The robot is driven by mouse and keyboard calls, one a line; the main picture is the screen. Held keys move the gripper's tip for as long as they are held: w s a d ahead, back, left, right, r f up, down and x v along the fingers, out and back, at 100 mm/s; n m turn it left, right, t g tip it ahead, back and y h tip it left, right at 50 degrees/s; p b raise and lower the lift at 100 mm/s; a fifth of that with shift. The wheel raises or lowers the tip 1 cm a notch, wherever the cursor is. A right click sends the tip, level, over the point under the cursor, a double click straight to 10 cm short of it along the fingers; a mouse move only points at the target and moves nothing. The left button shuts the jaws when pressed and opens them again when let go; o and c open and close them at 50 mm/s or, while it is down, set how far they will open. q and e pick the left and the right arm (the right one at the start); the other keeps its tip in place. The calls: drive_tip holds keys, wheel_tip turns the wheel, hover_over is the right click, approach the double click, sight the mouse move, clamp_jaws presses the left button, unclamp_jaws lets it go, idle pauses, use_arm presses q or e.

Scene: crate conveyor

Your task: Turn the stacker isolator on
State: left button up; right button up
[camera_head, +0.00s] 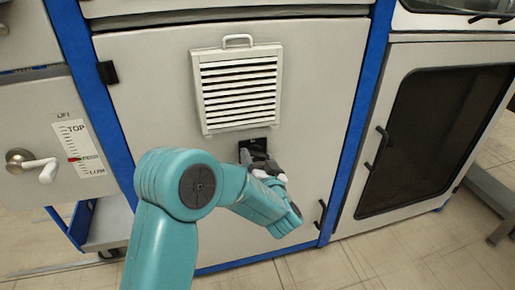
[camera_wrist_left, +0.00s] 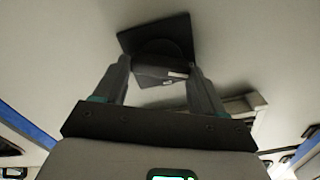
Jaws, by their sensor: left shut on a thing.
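The stacker isolator is a black square plate with a dark knob on the pale cabinet door, below the vent. Its plate (camera_head: 246,147) shows in the head view above my left gripper (camera_head: 262,166), which hides most of the knob. In the left wrist view the plate (camera_wrist_left: 130,42) looks tilted. The knob (camera_wrist_left: 160,72) sits between the two fingers of my left gripper (camera_wrist_left: 158,78), which is shut on it. A small white label shows on the knob's edge, too small to read. The right gripper is not in view.
A louvred vent (camera_head: 238,90) with a top handle projects just above the isolator. Blue frame posts (camera_head: 348,140) flank the door. At the left is a lift panel with a lever (camera_head: 38,166) and a TOP-to-LOW scale. At the right is a cabinet with a dark window (camera_head: 435,135).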

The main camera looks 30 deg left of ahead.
use_arm(q)
drive_tip(key=m+p, duration=0.9)
drive_tip(key=shift+w+m, duration=0.1)
drive_tip(key=shift+m, duration=0.3)
drive_tip(key=shift+f+m+p, duration=0.25)
drive_tip(key=shift+m+p, duration=0.55)
drive_tip(key=shift+m, duration=0.6)
drive_tip(key=o, duration=1)
drive_tip(key=shift+o, duration=0.2)
drive_tip(key=shift+d, duration=0.1)
drive_tip(key=p+v, duration=0.1)
drive_tip(key=v, duration=1.5)
drive_tip(key=shift+d, duration=0.15)
